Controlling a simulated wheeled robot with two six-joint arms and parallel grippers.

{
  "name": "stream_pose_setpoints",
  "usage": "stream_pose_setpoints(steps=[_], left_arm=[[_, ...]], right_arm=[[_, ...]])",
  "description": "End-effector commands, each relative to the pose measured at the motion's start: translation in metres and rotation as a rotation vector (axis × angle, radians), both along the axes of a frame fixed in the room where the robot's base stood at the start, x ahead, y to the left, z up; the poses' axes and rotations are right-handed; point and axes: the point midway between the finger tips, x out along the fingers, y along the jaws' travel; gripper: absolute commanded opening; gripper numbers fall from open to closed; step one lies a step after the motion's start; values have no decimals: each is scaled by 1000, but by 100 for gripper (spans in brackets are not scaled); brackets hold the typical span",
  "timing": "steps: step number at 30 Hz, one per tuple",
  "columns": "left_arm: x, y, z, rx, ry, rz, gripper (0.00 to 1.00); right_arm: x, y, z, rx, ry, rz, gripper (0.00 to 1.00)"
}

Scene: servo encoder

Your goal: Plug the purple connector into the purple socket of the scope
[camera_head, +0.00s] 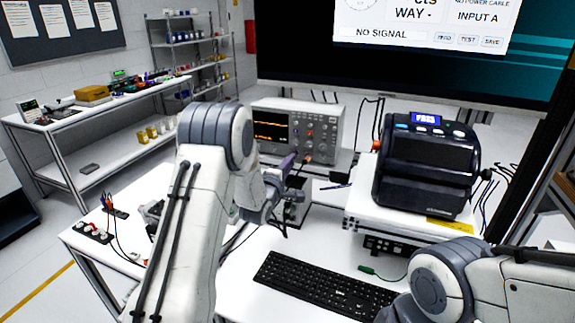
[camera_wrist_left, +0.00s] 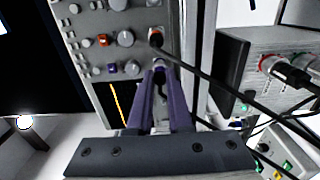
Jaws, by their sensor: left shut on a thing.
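The scope (camera_head: 298,128) stands on the bench behind my left arm, its screen lit with an orange trace. Its front panel with knobs and small coloured sockets fills the upper left of the left wrist view (camera_wrist_left: 88,22). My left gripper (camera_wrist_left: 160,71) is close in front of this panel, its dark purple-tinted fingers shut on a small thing. That thing is mostly hidden between the fingers, so I cannot make out its colour. In the head view the left gripper (camera_head: 284,168) is in front of the scope's lower part. I cannot clearly identify the purple socket. My right gripper is out of view.
A black device (camera_head: 428,160) stands right of the scope. A keyboard (camera_head: 325,285) lies in front. Loose cables lie around the bench.

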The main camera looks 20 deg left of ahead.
Motion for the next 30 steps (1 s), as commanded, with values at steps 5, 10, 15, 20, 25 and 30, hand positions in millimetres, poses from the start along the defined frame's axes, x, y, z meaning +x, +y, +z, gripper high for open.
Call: stream_pose_setpoints(steps=[5, 10, 15, 20, 25, 30], left_arm=[[0, 0, 0, 0, 0, 0, 0], [0, 0, 0, 0, 0, 0, 0], [1, 0, 0, 0, -1, 0, 0], [3, 0, 0, 0, -1, 0, 0], [5, 0, 0, 0, -1, 0, 0], [6, 0, 0, 0, -1, 0, 0]], right_arm=[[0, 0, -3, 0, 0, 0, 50], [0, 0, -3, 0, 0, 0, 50], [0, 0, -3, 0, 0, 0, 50], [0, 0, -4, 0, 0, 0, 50], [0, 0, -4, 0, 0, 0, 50], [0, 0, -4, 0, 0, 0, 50]])
